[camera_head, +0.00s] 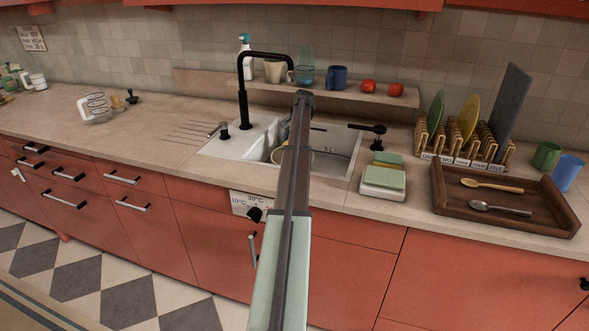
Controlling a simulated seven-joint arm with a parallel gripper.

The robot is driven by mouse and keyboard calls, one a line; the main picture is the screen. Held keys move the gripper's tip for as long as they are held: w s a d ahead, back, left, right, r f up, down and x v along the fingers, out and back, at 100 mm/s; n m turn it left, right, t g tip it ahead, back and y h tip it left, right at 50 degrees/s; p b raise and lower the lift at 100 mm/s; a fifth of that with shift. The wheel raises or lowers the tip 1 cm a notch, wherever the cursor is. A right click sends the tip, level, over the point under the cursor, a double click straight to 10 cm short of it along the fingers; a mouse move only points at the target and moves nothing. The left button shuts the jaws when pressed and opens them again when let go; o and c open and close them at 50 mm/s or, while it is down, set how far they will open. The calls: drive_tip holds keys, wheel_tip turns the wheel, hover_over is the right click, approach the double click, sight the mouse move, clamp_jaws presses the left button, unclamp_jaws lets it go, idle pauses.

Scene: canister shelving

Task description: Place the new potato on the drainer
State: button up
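My arm rises from the bottom edge across the middle of the head view and ends over the sink (338,143). My gripper cannot be made out; it seems hidden behind my arm. No new potato can be identified. A tan rounded thing shows in the sink, partly covered by my arm, and I cannot tell what it is. A grooved draining area (197,132) lies on the counter left of the sink and looks bare. A wooden dish rack (462,150) holding plates and a grey board stands to the right.
A black tap (242,92) arches over the sink. Two red tomatoes (368,87) and a blue mug (337,77) stand on the shelf behind.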

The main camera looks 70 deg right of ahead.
drive_tip(key=shift+s+d+f, duration=0.2)
drive_tip(key=shift+d, duration=0.3)
drive_tip(key=shift+s+d+f, duration=0.15)
drive_tip(key=shift+s+d, duration=0.1)
drive_tip(key=shift+d, duration=0.2)
drive_tip(key=shift+s+d+f, duration=0.2)
drive_tip(key=shift+d, duration=0.3)
drive_tip(key=shift+f, duration=4.8)
drive_tip(key=o, duration=1.1)
drive_tip(key=shift+f, duration=0.2)
drive_tip(key=v, duration=1.3)
drive_tip(key=shift+w, duration=0.2)
drive_tip(key=shift+s+r, duration=0.15)
drive_tip(key=shift+r, duration=0.3)
drive_tip(key=shift+c, duration=0.8)
